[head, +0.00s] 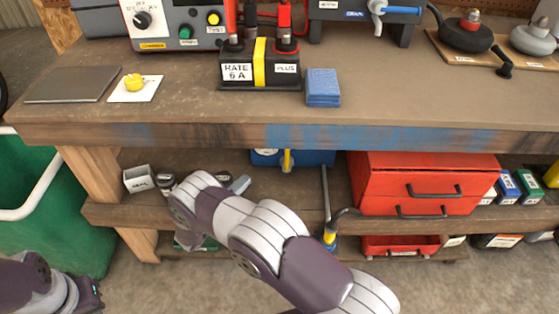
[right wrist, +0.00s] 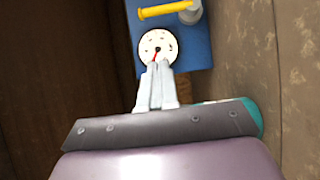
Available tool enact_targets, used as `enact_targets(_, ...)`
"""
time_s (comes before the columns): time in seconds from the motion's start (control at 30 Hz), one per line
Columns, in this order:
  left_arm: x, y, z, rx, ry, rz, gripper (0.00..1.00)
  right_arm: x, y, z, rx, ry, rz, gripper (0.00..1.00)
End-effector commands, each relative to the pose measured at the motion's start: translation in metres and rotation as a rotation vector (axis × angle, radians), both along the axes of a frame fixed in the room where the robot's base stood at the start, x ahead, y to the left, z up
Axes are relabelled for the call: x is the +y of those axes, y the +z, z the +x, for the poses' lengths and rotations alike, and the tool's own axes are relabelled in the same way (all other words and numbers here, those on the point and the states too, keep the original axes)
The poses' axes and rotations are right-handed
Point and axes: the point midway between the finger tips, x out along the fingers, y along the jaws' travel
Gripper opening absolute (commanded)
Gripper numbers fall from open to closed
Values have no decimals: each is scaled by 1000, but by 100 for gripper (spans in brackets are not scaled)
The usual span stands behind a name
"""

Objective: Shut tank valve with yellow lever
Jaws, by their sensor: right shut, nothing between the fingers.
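The blue tank (head: 318,157) lies on the shelf under the bench, its upper part hidden by the bench edge. Its yellow lever (head: 287,160) points down across the tank's front. In the right wrist view the tank (right wrist: 203,55) carries a round white gauge (right wrist: 158,46), and the yellow lever (right wrist: 165,9) reaches out sideways from a grey valve body (right wrist: 190,12). My right gripper (head: 241,184) is under the bench, left of the lever. Its fingers (right wrist: 158,68) are shut and empty, overlapping the gauge's lower edge and apart from the lever. Contact with the gauge cannot be told.
A red drawer chest (head: 380,185) stands right of the tank. A yellow-and-blue tool with a long rod (head: 329,235) stands in front. A small white box (head: 138,179) is at the shelf's left. The bench edge (head: 230,134) overhangs my right gripper. A green bin (head: 60,220) stands left.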

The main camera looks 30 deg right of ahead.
Motion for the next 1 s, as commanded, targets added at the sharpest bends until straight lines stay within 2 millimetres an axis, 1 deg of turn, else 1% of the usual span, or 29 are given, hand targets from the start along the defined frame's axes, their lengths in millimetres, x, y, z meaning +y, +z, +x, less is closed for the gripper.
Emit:
enact_targets(0.13, 0, -1, 0, 0, 0, 0, 0, -3, 0, 2, -1, -1, 2, 0)
enact_targets(0.23, 0, -3, 0, 0, 0, 0, 0, -13, -1, 6, -1, -1, 2, 0)
enact_targets(0.67, 0, -21, 0, 0, 0, 0, 0, -96, -1, 43, -4, -2, 3, 0)
enact_targets(0.83, 0, -22, 0, 0, 0, 0, 0, -119, 0, 33, -1, 0, 3, 0)
enact_targets(1.0, 0, -22, 0, 0, 0, 0, 0, -128, 0, 29, -1, 2, 3, 0)
